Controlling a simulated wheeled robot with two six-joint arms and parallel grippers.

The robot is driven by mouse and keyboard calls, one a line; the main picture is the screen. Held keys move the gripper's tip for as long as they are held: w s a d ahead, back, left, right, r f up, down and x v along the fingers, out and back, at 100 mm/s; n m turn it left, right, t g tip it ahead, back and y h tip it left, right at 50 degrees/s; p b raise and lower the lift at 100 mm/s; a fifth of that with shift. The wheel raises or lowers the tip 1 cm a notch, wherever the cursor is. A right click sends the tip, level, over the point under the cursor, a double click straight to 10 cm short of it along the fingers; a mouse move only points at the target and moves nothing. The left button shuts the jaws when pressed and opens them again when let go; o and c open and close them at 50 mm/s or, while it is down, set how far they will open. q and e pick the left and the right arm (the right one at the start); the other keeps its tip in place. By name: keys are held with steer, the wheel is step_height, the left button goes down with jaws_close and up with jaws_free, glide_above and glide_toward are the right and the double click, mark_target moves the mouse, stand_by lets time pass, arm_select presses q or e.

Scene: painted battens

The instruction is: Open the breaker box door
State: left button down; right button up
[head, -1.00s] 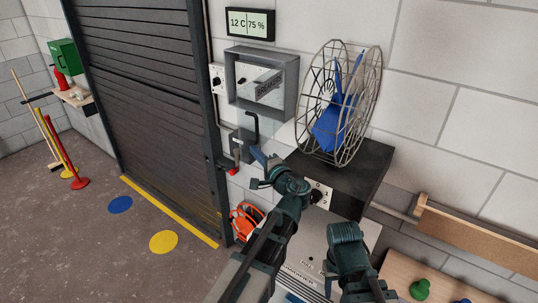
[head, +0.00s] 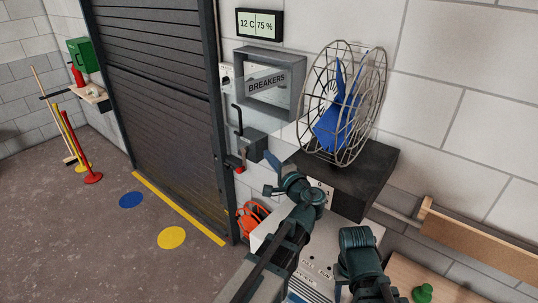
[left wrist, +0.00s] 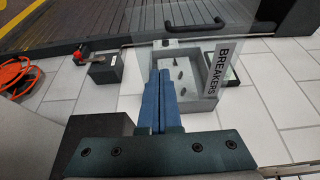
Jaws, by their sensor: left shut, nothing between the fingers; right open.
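The breaker box is a grey open-fronted frame (head: 300,85) on the block wall, with a clear door carrying a grey BREAKERS label (head: 267,82). In the left wrist view the box (left wrist: 208,106) lies just past the fingers, and the label (left wrist: 219,70) overlaps its right side. The see-through door seems to stand out from the box, but its exact angle is hard to tell. My left gripper (head: 270,174) is shut and empty, below the box in the head view. Its blue fingers (left wrist: 160,85) point toward the box. My right gripper is out of view.
A caged blue fan (head: 342,105) stands on a black block (head: 345,180) to the right of the box. A grey lever switch (head: 250,145) sits below it. A display (head: 259,24) hangs above. A dark roller door (head: 150,90) is at left.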

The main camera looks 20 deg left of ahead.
arm_select(q)
steer(key=s+d, duration=0.3)
steer(key=s, duration=0.5)
steer(key=w+a+f+n+g+h, duration=0.1)
steer(key=a+f+n+g+h, duration=0.3)
steer(key=f, duration=0.6)
steer(key=a+f+n+g+h, duration=0.2)
steer(key=a+f+n+h, duration=0.4)
steer(key=f, duration=0.3)
steer(key=w+a+r+n+t+h, duration=0.3)
steer(key=a+r+n+t+h, duration=0.3)
steer(key=a+r+n+t, duration=0.85)
steer(key=w+a+r+g, duration=0.1)
steer(key=w+r+g, duration=0.25)
steer(key=w, duration=0.65)
steer(key=shift+n+t, duration=0.25)
steer(key=shift+t, duration=0.05)
steer(key=shift+s+d+b, duration=0.15)
steer(key=shift+s+d, duration=0.2)
steer(key=shift+d, duration=0.25)
steer(key=shift+s+d+b, duration=0.1)
steer(key=shift+s+d, duration=0.2)
steer(key=shift+d, duration=0.35)
steer(key=shift+s+d+b, duration=0.15)
steer(key=shift+s+d, duration=0.2)
steer(key=shift+d, duration=0.25)
